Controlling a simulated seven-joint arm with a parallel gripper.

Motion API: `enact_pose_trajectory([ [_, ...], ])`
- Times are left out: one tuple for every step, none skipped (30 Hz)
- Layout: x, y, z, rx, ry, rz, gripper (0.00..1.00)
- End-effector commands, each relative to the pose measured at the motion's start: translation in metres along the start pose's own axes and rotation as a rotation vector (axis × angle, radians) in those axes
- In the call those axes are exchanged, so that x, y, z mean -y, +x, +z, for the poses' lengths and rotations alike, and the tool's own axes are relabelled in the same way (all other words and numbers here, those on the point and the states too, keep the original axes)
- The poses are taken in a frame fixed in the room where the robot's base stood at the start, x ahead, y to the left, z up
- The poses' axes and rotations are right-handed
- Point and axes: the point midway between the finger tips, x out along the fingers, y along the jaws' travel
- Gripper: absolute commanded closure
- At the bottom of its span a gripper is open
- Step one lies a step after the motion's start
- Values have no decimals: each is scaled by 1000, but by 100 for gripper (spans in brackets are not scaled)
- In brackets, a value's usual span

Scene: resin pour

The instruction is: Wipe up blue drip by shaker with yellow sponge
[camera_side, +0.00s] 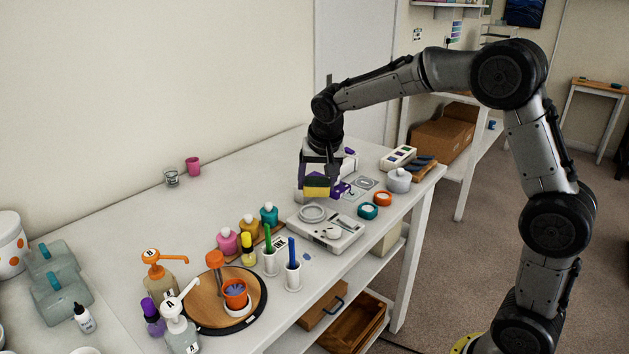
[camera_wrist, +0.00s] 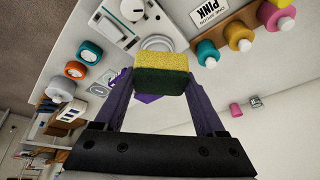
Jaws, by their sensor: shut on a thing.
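The yellow sponge (camera_side: 316,192) has a dark green scouring layer. My gripper (camera_side: 318,181) is shut on it and holds it above the far part of the white table. In the wrist view the sponge (camera_wrist: 161,76) sits between the two purple fingers, with its yellow side away from the wrist. A small blue spot (camera_side: 306,257), which looks like the drip, lies on the table just in front of a white device with a ring and a dial (camera_side: 326,236), possibly the shaker. My gripper is behind and above this device. I cannot make out the drip in the wrist view.
White holders with a green pen (camera_side: 269,258) and a blue pen (camera_side: 293,272) stand close to the blue spot. Pink, yellow and teal bottles (camera_side: 249,228) stand left of the device. A round wooden turntable (camera_side: 205,309) is nearer. Teal (camera_side: 368,211) and orange (camera_side: 383,199) rolls lie right.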

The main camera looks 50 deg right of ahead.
Motion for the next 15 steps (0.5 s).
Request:
enact_pose_trajectory([
  [0,0,0,0,0,0,86],
  [0,0,0,0,0,0,86],
  [0,0,0,0,0,0,35],
  [0,0,0,0,0,0,40],
  [0,0,0,0,0,0,46],
  [0,0,0,0,0,0,53],
  [0,0,0,0,0,0,58],
  [0,0,0,0,0,0,64],
  [0,0,0,-1,0,-1,71],
  [0,0,0,-1,0,-1,72],
  [0,0,0,-1,2,-1,72],
  [0,0,0,-1,7,0,72],
  [0,0,0,-1,16,0,72],
  [-1,0,0,-2,29,3,72],
  [-3,2,0,-5,47,11,72],
])
